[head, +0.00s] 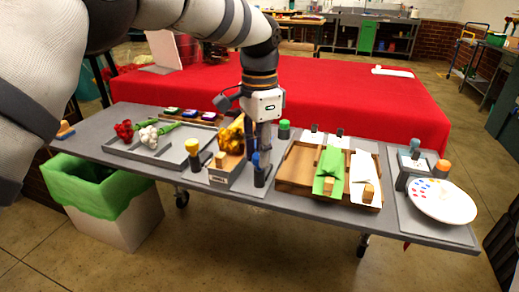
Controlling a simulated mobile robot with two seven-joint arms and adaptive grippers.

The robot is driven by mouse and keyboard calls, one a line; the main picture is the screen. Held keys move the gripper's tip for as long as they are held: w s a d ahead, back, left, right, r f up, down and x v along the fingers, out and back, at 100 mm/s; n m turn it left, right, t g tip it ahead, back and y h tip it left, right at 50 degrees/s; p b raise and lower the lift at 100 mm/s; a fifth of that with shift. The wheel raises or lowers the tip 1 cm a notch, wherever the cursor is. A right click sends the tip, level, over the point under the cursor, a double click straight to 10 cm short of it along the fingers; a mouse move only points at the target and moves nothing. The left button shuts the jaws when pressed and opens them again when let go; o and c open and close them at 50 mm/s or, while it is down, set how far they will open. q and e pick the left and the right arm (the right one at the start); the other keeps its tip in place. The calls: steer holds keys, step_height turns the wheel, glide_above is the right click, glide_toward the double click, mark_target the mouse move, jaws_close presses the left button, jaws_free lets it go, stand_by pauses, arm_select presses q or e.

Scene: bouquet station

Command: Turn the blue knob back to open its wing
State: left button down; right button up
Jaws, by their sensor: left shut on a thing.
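The blue knob (256,159) tops a dark upright post on a grey board in the middle of the table. My left gripper (261,148) comes down from above and is shut at the knob, with its fingers partly covering it. Which part of the knob lies between the fingers is hard to see. I cannot clearly make out the knob's wing or its position. My right gripper is out of view.
A green-topped post (284,126) stands behind. Right are a wooden tray (290,187) and a white palette (457,211).

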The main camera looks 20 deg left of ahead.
arm_select(q)
steer(key=c, duration=1.3)
jaws_free()
step_height(320, 180, up, 12)
